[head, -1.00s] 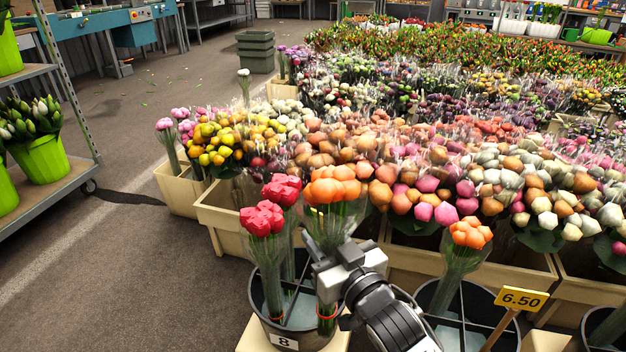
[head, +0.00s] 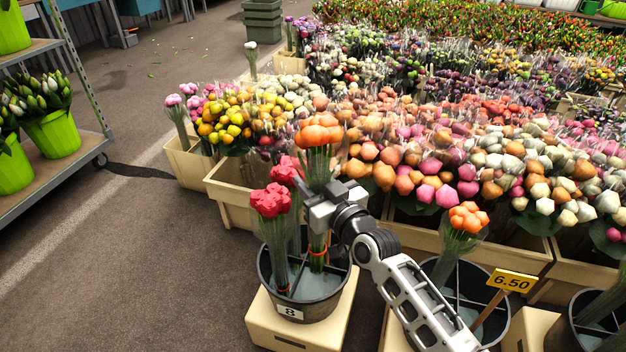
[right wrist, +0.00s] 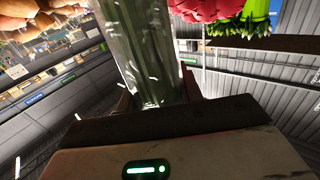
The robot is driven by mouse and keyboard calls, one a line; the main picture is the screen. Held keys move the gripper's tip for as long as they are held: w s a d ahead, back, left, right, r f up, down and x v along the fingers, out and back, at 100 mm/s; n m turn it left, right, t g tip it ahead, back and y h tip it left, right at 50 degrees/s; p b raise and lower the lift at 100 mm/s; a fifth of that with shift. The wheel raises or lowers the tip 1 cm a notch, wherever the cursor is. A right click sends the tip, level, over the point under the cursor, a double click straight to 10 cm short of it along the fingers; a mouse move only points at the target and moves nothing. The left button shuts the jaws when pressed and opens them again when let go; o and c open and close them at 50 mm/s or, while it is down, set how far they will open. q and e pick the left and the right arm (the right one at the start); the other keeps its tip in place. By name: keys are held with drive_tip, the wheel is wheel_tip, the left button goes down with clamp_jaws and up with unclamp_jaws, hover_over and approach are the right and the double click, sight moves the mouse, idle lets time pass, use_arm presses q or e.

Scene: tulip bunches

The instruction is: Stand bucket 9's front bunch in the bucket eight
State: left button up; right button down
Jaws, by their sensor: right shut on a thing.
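My right gripper (head: 322,212) is shut on the stems of a wrapped orange tulip bunch (head: 319,131), held upright at bucket eight. Its red band (head: 318,250) and lower stems show against the bucket's opening; I cannot tell whether the stem ends touch inside. The wrapped stems (right wrist: 145,50) fill the jaws in the right wrist view. Bucket eight (head: 306,308) is dark, divided and labelled 8. Two red bunches stand in its left part, the front one (head: 270,202) nearer. A dark bucket (head: 497,335) at right holds another orange bunch (head: 467,218); its number is not visible. My left gripper is out of view.
A yellow 6.50 sign (head: 512,281) stands by the right bucket. Beige crates (head: 232,205) of packed tulips lie close behind. Bucket eight sits on a beige block (head: 262,325). A trolley (head: 60,185) with green pots stands at far left. The floor (head: 150,260) between is clear.

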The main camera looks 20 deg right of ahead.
sight(313, 248)
wheel_tip(313, 248, down, 16)
drive_tip(key=b, duration=1.2)
drive_tip(key=shift+r, duration=0.2)
drive_tip(key=shift+f+b, duration=0.7)
drive_tip(key=shift+f, duration=0.15)
drive_tip(key=shift+f+b, duration=0.6)
drive_tip(key=shift+f, duration=0.15)
drive_tip(key=shift+f+b, duration=0.6)
drive_tip(key=shift+f, duration=0.25)
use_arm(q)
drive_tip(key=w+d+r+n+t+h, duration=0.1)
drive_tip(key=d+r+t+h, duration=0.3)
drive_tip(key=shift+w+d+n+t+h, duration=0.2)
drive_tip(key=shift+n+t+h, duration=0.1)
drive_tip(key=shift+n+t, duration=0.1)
use_arm(e)
drive_tip(key=shift+f, duration=0.2)
use_arm(q)
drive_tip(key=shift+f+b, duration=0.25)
drive_tip(key=shift+b, duration=0.05)
use_arm(e)
drive_tip(key=shift+f, duration=0.2)
